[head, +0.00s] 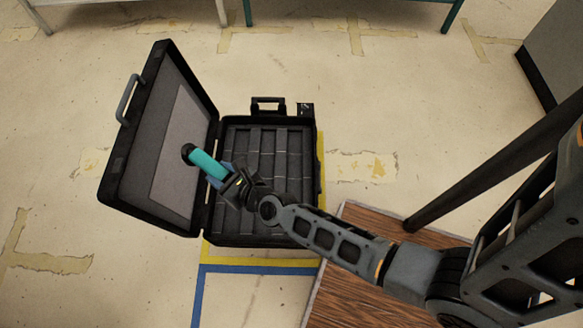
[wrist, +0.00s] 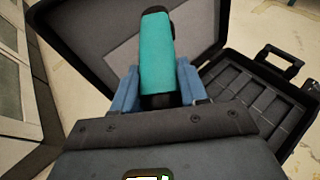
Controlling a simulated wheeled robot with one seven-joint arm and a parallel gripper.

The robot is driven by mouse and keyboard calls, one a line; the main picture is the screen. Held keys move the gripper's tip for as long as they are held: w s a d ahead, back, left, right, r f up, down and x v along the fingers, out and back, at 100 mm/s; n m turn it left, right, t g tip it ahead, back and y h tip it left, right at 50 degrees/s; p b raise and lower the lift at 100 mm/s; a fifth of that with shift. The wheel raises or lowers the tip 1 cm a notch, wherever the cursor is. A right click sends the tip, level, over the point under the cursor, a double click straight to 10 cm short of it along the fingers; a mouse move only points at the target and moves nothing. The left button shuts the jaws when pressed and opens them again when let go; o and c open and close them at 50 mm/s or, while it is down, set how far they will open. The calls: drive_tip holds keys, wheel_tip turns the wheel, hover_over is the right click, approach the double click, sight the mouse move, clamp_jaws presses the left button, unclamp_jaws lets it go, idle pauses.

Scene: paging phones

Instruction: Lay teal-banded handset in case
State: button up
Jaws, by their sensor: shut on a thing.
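The teal-banded handset (head: 207,163) is black at its ends with a wide teal band. My gripper (head: 228,177) is shut on it, and in the head view it shows over the left part of the open case (head: 266,232), near the hinge. In the wrist view the handset (wrist: 156,55) points away between the blue fingers (wrist: 157,90). The case (wrist: 262,90) lies to the right there. Its tray has several long slots, and those that show look empty. My gripper and wrist hide part of the tray. The height of the handset above the case is hard to tell.
The case's open lid (head: 160,140) stands up at the left with a grey panel inside. A brown wooden surface (head: 350,290) lies at the lower right, below my arm. Yellow and blue tape (head: 250,266) marks the floor. Free floor surrounds the case at the back and left.

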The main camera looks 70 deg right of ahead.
drive_tip(key=s+d+f+m+g+h+b, duration=0.2)
drive_tip(key=s+f+m+g+h+b, duration=0.15)
drive_tip(key=f+b, duration=0.6)
drive_tip(key=s+d+f+m+g+h+b, duration=0.2)
drive_tip(key=f+m+h+b, duration=0.15)
drive_tip(key=f+b, duration=0.6)
drive_tip(key=s+d+f+m+g+h+b, duration=0.2)
drive_tip(key=f+m+g+b, duration=0.15)
drive_tip(key=f+b, duration=0.55)
drive_tip(key=s+d+f, duration=0.2)
drive_tip(key=d+f, duration=0.1)
drive_tip(key=s+d+f, duration=0.2)
drive_tip(key=d+f, duration=0.1)
drive_tip(key=s+d+f, duration=0.3)
drive_tip(key=shift+d+b, duration=0.15)
drive_tip(key=shift+b, duration=0.15)
drive_tip(key=shift+f+b, duration=1.1)
drive_tip(key=shift+f, duration=0.9)
drive_tip(key=shift+f, duration=0.2)
drive_tip(key=o, duration=1.2)
drive_tip(key=shift+r, duration=0.2)
